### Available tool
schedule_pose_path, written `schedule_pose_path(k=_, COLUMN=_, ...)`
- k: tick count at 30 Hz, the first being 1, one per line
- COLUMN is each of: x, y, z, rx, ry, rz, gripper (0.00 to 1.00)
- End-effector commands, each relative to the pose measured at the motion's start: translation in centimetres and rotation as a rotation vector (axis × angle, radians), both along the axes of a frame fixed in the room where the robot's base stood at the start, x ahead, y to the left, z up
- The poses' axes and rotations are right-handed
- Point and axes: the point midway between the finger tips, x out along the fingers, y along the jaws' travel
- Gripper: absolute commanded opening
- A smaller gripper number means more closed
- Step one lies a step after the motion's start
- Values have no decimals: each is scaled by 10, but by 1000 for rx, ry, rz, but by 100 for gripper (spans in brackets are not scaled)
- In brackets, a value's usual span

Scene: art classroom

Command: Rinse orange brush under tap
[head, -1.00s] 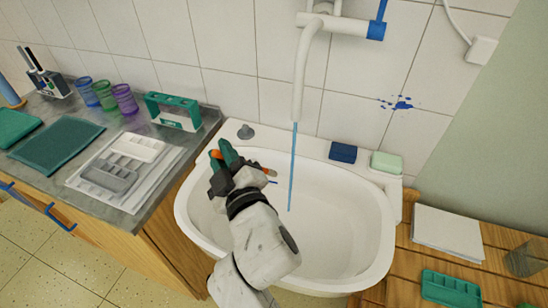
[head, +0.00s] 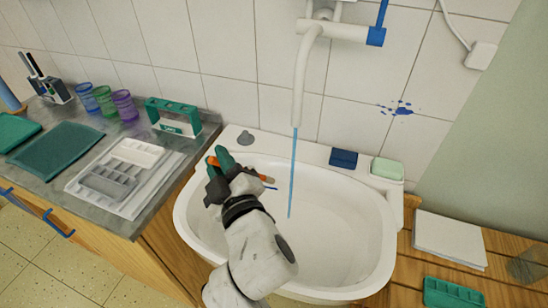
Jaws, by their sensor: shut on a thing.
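My gripper (head: 224,168) is over the left part of the white sink (head: 340,255), shut on the orange brush (head: 213,161). The brush's orange end shows left of the fingers. Its other end, with a dark blue tip (head: 271,188), sticks out to the right, pointing toward the water. The middle of the brush is hidden by the gripper. The white tap (head: 301,80) hangs above the sink, and a thin blue stream of water (head: 293,165) runs from it into the basin. The brush tip is left of the stream, apart from it in the picture.
A blue block (head: 343,158) and a pale green soap bar (head: 387,168) lie on the sink's back rim. A grey plug (head: 245,137) is at its back left. The left counter holds cups (head: 124,104), a green holder (head: 174,116) and trays (head: 108,180).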

Motion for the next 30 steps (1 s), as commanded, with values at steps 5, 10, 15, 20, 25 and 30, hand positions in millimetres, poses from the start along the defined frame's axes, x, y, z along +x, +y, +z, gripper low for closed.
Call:
schedule_pose_path(k=5, x=0, y=0, z=0, rx=0, ry=0, rz=0, gripper=0)
schedule_pose_path(k=10, x=-3, y=6, z=4, rx=1, ry=-1, rz=1, gripper=0)
schedule_pose_path(k=15, x=-9, y=17, z=13, rx=1, ry=-1, rz=1, gripper=0)
schedule_pose_path(k=20, x=-15, y=28, z=21, rx=-1, ry=-1, rz=2, gripper=0)
schedule_pose_path(k=25, x=-21, y=39, z=30, rx=1, ry=-1, rz=1, gripper=0)
schedule_pose_path(k=30, x=-27, y=49, z=38, rx=0, ry=-1, rz=1, gripper=0)
